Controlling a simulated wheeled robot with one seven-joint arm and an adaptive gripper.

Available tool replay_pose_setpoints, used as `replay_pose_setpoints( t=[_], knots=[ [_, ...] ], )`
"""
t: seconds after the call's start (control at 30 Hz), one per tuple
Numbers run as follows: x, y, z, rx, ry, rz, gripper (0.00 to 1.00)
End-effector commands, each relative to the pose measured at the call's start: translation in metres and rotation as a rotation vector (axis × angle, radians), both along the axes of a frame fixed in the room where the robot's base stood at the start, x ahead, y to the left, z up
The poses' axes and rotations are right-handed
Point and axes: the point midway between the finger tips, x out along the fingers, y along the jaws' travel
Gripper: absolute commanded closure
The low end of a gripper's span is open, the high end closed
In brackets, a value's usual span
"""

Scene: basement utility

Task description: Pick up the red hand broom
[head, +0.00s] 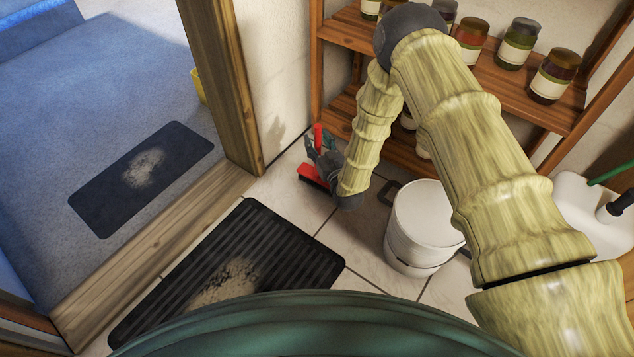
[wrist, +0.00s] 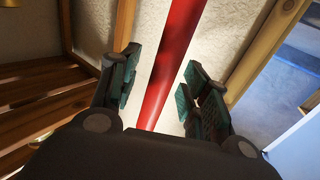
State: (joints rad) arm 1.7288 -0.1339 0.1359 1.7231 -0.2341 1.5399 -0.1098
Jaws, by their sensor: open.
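The red hand broom (head: 313,175) stands on the tiled floor near the wall and the shelf's left post, its handle (head: 318,132) pointing up. My gripper (head: 322,148) is at the broom, partly covering its middle in the head view. In the wrist view the red handle (wrist: 172,70) runs between the two open fingers (wrist: 160,88), with a visible gap to the right finger. The broom's lower end is hidden in the wrist view by my gripper's body.
A wooden shelf (head: 478,71) with several jars stands right of the broom. A white bucket (head: 425,222) is on the floor beneath my arm. A black ribbed mat (head: 290,245) lies in front of the doorway. A wooden door post (head: 222,85) is at the left.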

Motion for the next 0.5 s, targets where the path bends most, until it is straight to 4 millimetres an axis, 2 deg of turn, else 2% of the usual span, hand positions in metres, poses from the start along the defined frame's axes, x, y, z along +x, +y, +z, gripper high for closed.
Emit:
replay_pose_setpoints(
  t=[0.3,0.5],
  knots=[
    [0.0033,0.0016,0.0005,0.001,0.001,0.0,0.54],
    [0.0032,0.0015,0.0004,0.001,0.001,0.0,0.9]
  ],
)
